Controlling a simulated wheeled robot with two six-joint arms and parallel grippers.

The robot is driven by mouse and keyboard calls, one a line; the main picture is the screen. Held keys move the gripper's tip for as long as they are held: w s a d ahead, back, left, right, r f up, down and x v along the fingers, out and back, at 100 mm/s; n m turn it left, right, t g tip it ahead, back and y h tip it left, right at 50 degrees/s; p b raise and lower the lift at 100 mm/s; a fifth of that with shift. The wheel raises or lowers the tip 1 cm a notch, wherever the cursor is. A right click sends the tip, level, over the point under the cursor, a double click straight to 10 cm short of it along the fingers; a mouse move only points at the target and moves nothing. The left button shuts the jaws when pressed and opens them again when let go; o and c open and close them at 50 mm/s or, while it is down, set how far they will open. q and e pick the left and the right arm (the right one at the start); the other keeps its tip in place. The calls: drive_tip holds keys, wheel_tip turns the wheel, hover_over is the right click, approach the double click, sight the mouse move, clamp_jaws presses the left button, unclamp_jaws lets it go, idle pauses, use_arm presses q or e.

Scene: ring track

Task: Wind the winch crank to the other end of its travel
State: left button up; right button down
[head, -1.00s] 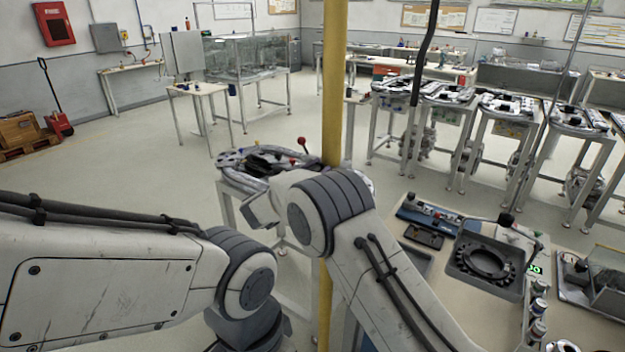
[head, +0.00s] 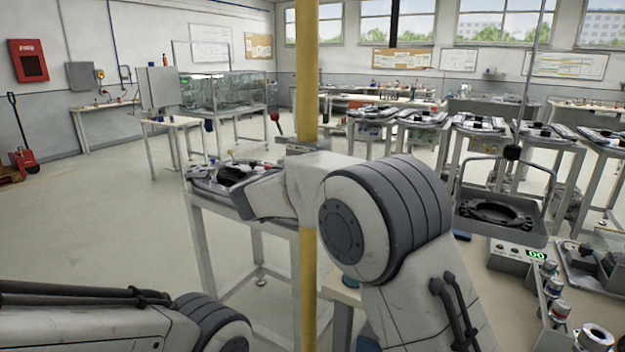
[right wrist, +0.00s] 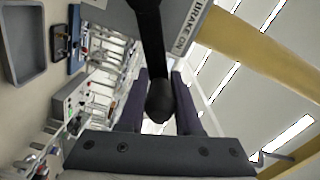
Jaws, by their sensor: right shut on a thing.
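In the right wrist view, my right gripper (right wrist: 160,82) is shut on the black crank handle (right wrist: 160,103), one finger on each side of its rounded end. The handle's black shaft runs up past a grey winch plate (right wrist: 165,18) with a label reading "BRAKE ON". In the head view my right wrist hides the crank and my fingers. A lever with a red knob (head: 275,117) shows just left of the yellow post (head: 306,70). A grey tray (head: 545,240) with a black ring hangs by a hoop from a cable (head: 527,75). My left gripper is out of view.
Several similar tables line the back right. The floor at left is open.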

use_arm(q)
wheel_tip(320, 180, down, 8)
drive_tip(key=b, duration=0.6)
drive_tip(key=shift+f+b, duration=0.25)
drive_tip(key=shift+b, duration=0.15)
use_arm(e)
drive_tip(key=f+m, duration=0.3)
drive_tip(key=f, duration=0.1)
drive_tip(key=shift+s+d+m, duration=0.35)
drive_tip(key=shift+s+m, duration=0.05)
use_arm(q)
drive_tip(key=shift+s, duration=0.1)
use_arm(e)
drive_tip(key=shift+f, duration=0.1)
drive_tip(key=c, duration=0.7)
unclamp_jaws()
drive_tip(key=shift+o, duration=0.4)
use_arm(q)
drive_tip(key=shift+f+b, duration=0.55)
use_arm(e)
drive_tip(key=v, duration=1)
drive_tip(key=shift+s, duration=0.2)
